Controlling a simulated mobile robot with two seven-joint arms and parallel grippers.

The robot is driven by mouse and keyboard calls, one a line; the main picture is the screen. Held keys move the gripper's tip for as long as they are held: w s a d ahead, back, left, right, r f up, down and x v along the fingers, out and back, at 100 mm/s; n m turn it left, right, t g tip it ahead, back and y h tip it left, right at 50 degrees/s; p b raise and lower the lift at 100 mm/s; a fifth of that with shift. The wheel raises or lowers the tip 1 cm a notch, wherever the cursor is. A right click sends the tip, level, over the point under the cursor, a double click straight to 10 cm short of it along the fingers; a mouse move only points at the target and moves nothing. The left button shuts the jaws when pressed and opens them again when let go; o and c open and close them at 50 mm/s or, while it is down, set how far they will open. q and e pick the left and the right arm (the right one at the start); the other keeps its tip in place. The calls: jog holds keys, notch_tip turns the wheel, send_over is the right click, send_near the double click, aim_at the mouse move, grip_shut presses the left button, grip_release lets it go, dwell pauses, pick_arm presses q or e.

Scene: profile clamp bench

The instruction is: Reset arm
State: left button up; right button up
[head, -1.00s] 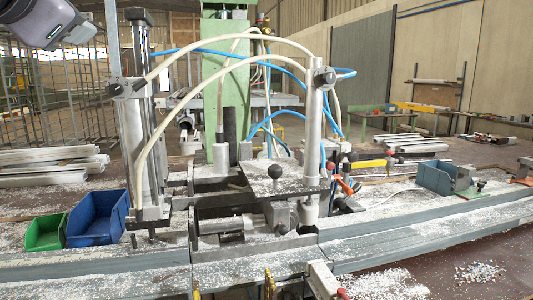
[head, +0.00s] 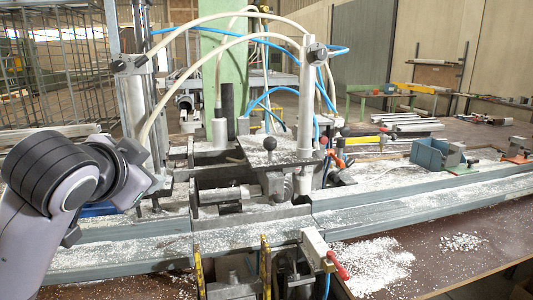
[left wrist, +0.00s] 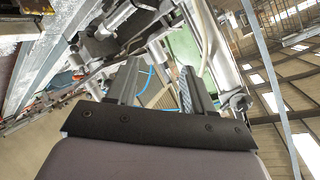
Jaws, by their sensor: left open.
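My left arm comes in from the left in the head view and covers the left part of the clamp bench. Its gripper fingers cannot be made out there. In the left wrist view my left gripper (left wrist: 160,85) is open, its two fingers apart with nothing between them. My right gripper is in neither view.
A blue bin (head: 98,209) is mostly hidden behind my left arm. A grey-blue box (head: 430,153) stands on the right. A red-handled clamp (head: 320,250) is at the front edge. White chips (head: 375,265) lie on the brown table at the front right.

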pick_arm(q)
jog(key=s+f+n+g+h, duration=0.1)
jog(key=s+f+g, duration=0.3)
jog(key=f, duration=0.9)
jog(key=s+f+n+g, duration=0.15)
jog(key=s+f, duration=0.45)
jog(key=f, duration=0.7)
jog(key=s+a+f+n+g, duration=0.2)
jog(key=s+f, duration=0.4)
jog(key=s, duration=0.4)
jog(key=s+a+f+n+g, duration=0.1)
jog(key=s+f+n+g, duration=0.1)
jog(key=s+f, duration=0.6)
jog(key=w+d+f+m+t+h, duration=0.1)
jog(key=w+d+f+t, duration=0.2)
jog(key=w+f+t, duration=0.2)
jog(key=shift+w+f+t+h+b, duration=0.35)
jog(key=shift+f+t, duration=0.6)
jog(key=shift+f, duration=0.8)
